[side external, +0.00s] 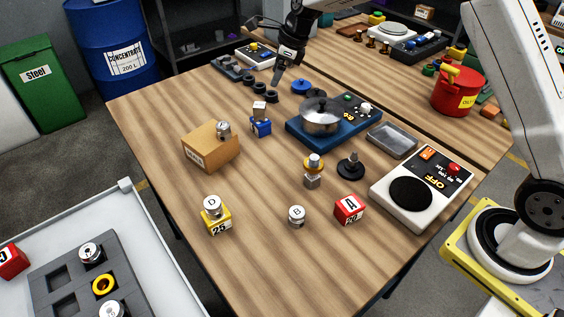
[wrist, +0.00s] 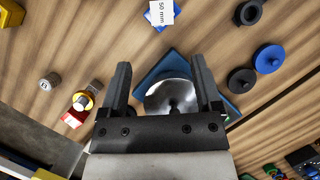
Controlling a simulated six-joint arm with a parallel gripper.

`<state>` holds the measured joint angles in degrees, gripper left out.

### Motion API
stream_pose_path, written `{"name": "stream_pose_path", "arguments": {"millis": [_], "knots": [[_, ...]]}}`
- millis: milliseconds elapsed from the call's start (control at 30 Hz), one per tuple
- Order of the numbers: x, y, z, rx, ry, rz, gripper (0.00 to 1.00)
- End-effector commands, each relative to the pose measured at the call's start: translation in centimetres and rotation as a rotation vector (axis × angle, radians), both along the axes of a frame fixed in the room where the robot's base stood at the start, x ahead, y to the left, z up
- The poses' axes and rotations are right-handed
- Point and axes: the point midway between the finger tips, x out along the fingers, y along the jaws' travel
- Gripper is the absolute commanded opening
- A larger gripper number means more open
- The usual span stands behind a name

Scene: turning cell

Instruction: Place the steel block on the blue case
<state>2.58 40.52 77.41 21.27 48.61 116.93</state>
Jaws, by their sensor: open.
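A small grey block (side external: 259,110) sits on a small blue block (side external: 261,128), which may be the blue case. In the wrist view the blue piece (wrist: 150,19) is at the top edge with a white "50 mm" face (wrist: 161,12) over it. Another grey steel block (side external: 312,182) stands on the table under a yellow ring and a steel cylinder; I cannot tell which block the task means. My gripper (side external: 279,78) is open and empty, above the table's far part. In the wrist view my gripper (wrist: 160,66) shows its two fingers spread apart.
A blue machine (side external: 350,122) with a shiny round bowl (side external: 320,117) stands near the gripper. A red cube (side external: 349,210), a black knob piece (side external: 351,167) and a white device (side external: 418,207) stand at the right.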

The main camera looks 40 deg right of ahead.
Motion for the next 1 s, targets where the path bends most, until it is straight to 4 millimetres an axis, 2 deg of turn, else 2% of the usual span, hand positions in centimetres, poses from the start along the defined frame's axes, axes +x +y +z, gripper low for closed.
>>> {"name": "stream_pose_path", "arguments": {"millis": [167, 367, 767, 1000], "knots": [[-2.0, -0.2, -0.1, -0.074, -0.034, 0.152, 0.82], [-5.8, -0.6, -0.4, -0.201, -0.089, 0.438, 0.82], [-15.0, -1.3, -1.7, -0.45, -0.177, 1.1, 0.82], [-21.0, -1.7, -2.7, -0.572, -0.218, 1.516, 0.82]]}}
